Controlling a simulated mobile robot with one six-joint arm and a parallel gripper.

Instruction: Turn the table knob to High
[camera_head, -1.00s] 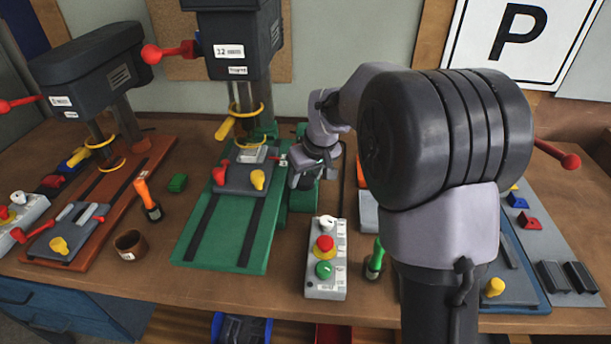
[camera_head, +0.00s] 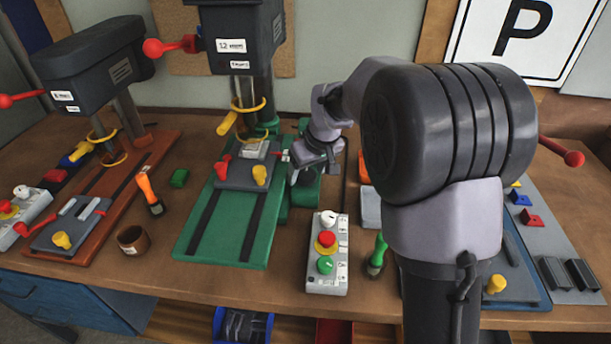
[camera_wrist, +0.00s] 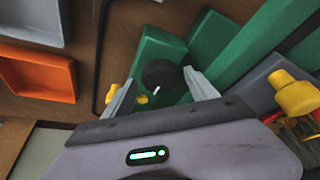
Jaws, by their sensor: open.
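A round black knob (camera_wrist: 160,75) with a white pointer line sits on a green block (camera_wrist: 158,50) in the wrist view. The pointer slants toward the lower part of the picture; no High label can be read. My gripper (camera_wrist: 160,88) is open, with one pale finger on each side of the knob. I cannot tell whether the fingers touch it. In the head view my gripper (camera_head: 303,172) is at the right side of the green drill press base (camera_head: 222,222), and the knob is hidden or too small to make out.
A grey vise (camera_head: 243,175) with red and yellow handles lies left of my gripper. A control box (camera_head: 327,278) with white, red and green controls stands in front. An orange tray (camera_wrist: 38,78) lies left in the wrist view. A brown drill press base (camera_head: 100,200) is farther left.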

